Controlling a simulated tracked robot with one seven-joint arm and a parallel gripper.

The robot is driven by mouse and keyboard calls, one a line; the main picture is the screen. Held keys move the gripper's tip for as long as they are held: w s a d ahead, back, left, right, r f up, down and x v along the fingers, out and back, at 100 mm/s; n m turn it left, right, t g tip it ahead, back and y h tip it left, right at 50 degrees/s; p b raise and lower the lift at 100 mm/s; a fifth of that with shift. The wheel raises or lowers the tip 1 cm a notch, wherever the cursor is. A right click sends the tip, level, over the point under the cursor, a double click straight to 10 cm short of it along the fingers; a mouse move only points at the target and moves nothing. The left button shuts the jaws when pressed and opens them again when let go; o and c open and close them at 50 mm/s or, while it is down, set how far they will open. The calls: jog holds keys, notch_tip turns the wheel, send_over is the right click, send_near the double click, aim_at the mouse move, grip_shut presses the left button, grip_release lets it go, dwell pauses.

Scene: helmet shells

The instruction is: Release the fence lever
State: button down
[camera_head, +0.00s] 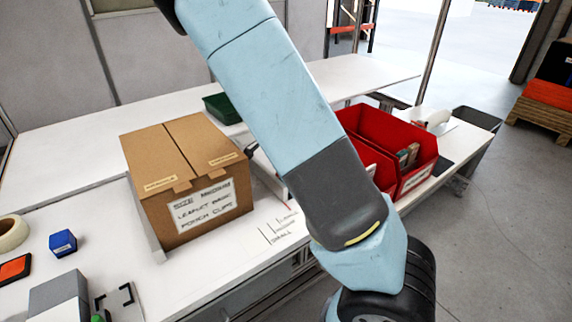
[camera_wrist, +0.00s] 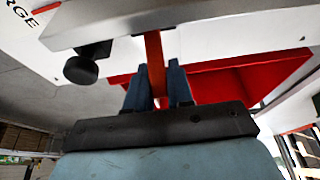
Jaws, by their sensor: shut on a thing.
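In the wrist view a red lever (camera_wrist: 155,62) comes down from the underside of a grey metal fence bar (camera_wrist: 215,18). My gripper (camera_wrist: 159,84) has its two dark fingers on either side of this lever and is shut on it. A black round knob (camera_wrist: 86,66) hangs from the same bar, left of the fingers. In the head view my arm crosses the middle of the picture and hides my gripper and the lever.
A labelled cardboard box (camera_head: 190,175) stands on the white bench (camera_head: 65,165), left of my arm. Red bins (camera_head: 415,150) stand to the right, and one red bin (camera_wrist: 235,88) is close beside my fingers.

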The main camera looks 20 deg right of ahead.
jog(key=shift+r, duration=0.1)
dwell(0.3)
jog(key=c, duration=1.1)
grip_release()
jog(key=shift+a+r, duration=0.1)
jog(key=shift+w+r, duration=0.1)
jog(key=shift+r, duration=0.15)
notch_tip(320, 180, up, 2)
jog(key=shift+r, duration=0.25)
jog(key=shift+s+r, duration=1.6)
jog(key=shift+s, duration=0.7)
jog(key=shift+s+r, duration=1.6)
jog(key=shift+s, duration=0.75)
jog(key=shift+s+r, duration=1.6)
jog(key=shift+s, duration=0.7)
